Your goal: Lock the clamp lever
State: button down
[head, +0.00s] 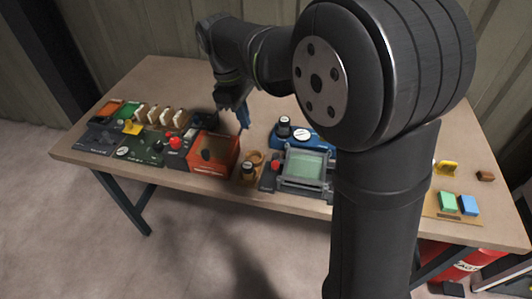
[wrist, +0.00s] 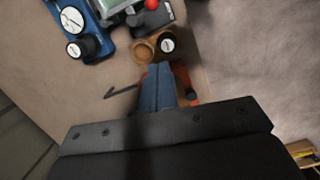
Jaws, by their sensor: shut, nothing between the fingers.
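My gripper (head: 243,120) is above the middle of the table, with its blue fingers together and pointing down. In the wrist view the shut fingers (wrist: 158,70) hold nothing. I cannot tell for certain which part is the clamp lever. A small red knob (head: 277,166) sits at the left of a grey frame with a green pane (head: 305,170); a red ball (wrist: 152,4) shows at the top edge of the wrist view. Another red knob (head: 175,143) stands left of the orange box. My gripper is apart from both knobs.
An open orange box (head: 213,169) and a brown holder (head: 249,171) stand near the front edge. A blue unit with dials (head: 318,143) is behind the frame. Several panels fill the left end. My arm hides part of the right side. The table's back middle is clear.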

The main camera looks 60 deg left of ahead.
jog(key=w+d+f, duration=0.1)
jog(key=d+f, duration=0.1)
jog(key=f, duration=0.3)
jog(key=w+d+f, duration=0.2)
jog(key=f, duration=0.4)
jog(key=shift+w+d, duration=0.25)
jog(key=shift+d, duration=0.15)
